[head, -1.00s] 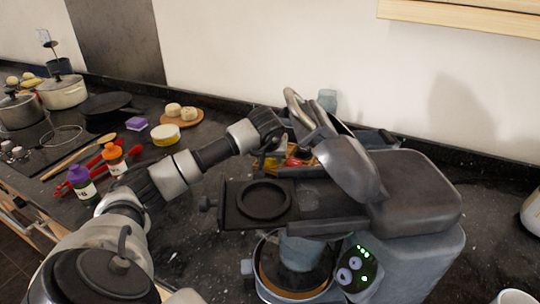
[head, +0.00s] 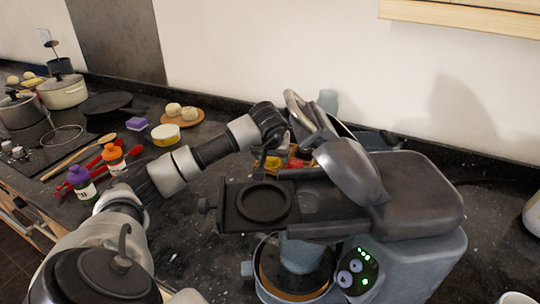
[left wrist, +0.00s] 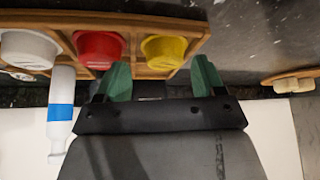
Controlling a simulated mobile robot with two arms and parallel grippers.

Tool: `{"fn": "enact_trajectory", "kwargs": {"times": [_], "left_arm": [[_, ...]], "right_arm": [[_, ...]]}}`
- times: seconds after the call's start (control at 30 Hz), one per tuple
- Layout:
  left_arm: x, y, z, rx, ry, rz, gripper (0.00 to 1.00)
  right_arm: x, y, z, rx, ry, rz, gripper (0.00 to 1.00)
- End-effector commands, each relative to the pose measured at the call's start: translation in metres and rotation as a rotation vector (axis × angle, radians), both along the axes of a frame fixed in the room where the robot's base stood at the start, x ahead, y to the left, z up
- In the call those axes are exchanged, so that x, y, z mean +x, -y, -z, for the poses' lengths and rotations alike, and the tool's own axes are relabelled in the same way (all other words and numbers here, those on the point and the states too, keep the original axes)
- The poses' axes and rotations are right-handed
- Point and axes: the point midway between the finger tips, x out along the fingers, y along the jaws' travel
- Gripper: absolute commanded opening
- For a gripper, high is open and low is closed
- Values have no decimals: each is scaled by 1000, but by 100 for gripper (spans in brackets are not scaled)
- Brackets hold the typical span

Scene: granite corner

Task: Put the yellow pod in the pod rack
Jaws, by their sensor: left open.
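The wooden pod rack (left wrist: 140,20) spans the top of the left wrist view. The yellow pod (left wrist: 164,48) sits in its rightmost compartment in that view, beside a red pod (left wrist: 98,47) and a white pod (left wrist: 30,46). My left gripper (left wrist: 161,66) is open, its green fingertips apart on either side of the yellow pod's line. I cannot tell whether they touch it. In the head view my left gripper (head: 276,143) is above the rack, and the yellow pod (head: 272,162) shows partly behind the coffee machine. My right gripper is not in view.
The coffee machine (head: 415,190) stands in front of the rack and hides much of it. A bottle with a blue band (left wrist: 61,112) is close to the rack. A board with buns (head: 183,117) and a yellow-sided tub (head: 166,134) lie left of my forearm.

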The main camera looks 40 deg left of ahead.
Motion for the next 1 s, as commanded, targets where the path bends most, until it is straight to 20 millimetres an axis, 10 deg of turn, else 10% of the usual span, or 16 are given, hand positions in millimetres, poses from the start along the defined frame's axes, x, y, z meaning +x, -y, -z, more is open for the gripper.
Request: {"fn": "enact_trajectory", "kwargs": {"times": [0.4,1.0], "left_arm": [[-33,21,-78,6,12,-5,69],[-39,25,-90,6,11,-6,69]], "right_arm": [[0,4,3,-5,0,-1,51],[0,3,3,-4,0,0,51]]}}
